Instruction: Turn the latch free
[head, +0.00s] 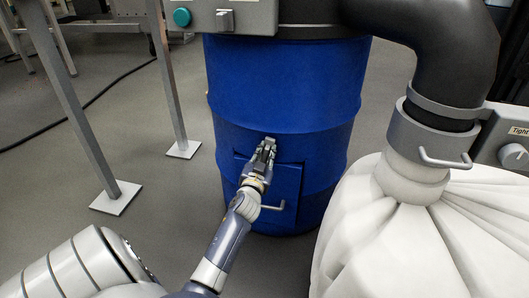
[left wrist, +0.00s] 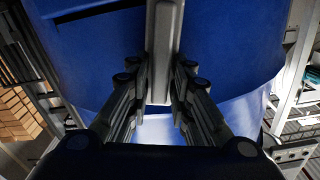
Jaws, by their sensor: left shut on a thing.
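The blue drum (head: 285,85) stands upright, with a small hatch door (head: 288,183) low on its front. My left gripper (head: 265,152) is at the top edge of this door. In the left wrist view its fingers (left wrist: 160,100) are shut on a grey upright bar, the latch (left wrist: 163,45), one finger on each side. In the head view the gripper mostly hides the latch. A grey pull handle (head: 274,207) sits lower on the door, partly behind my wrist. My right gripper is not in view.
A large white bag (head: 420,240) fills the right, clamped by a grey collar (head: 430,135) under a dark pipe (head: 430,45). Grey stand legs (head: 85,130) with floor plates are at the left. A grey panel (head: 215,17) overhangs the drum. Open floor lies left of the drum.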

